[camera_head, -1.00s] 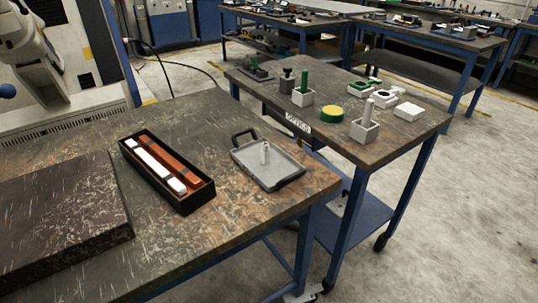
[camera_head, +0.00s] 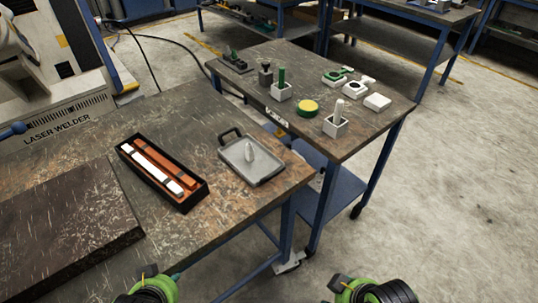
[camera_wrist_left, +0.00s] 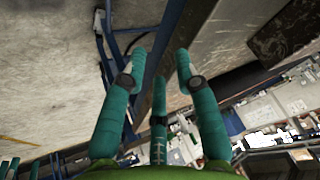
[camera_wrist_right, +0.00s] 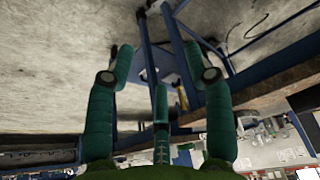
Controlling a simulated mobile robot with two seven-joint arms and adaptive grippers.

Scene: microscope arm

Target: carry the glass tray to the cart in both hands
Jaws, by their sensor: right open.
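The grey glass tray (camera_head: 267,171) with dark handles lies flat on the near workbench (camera_head: 222,200), close to its right edge. The cart (camera_head: 362,122), a dark-topped wheeled table with blue legs, stands just beyond the bench to the right. My left gripper shows at the bottom of the head view, and its fingers are spread and empty in the left wrist view (camera_wrist_left: 160,62). My right gripper is also low in the head view, open and empty in the right wrist view (camera_wrist_right: 158,60). Both are apart from the tray.
A black box (camera_head: 194,200) with orange and white bars lies left of the tray. A dark slab (camera_head: 65,220) covers the bench's left. The cart top carries a yellow-green disc (camera_head: 308,107), a white holder (camera_head: 335,128) and several other parts, with bare room at its front edge.

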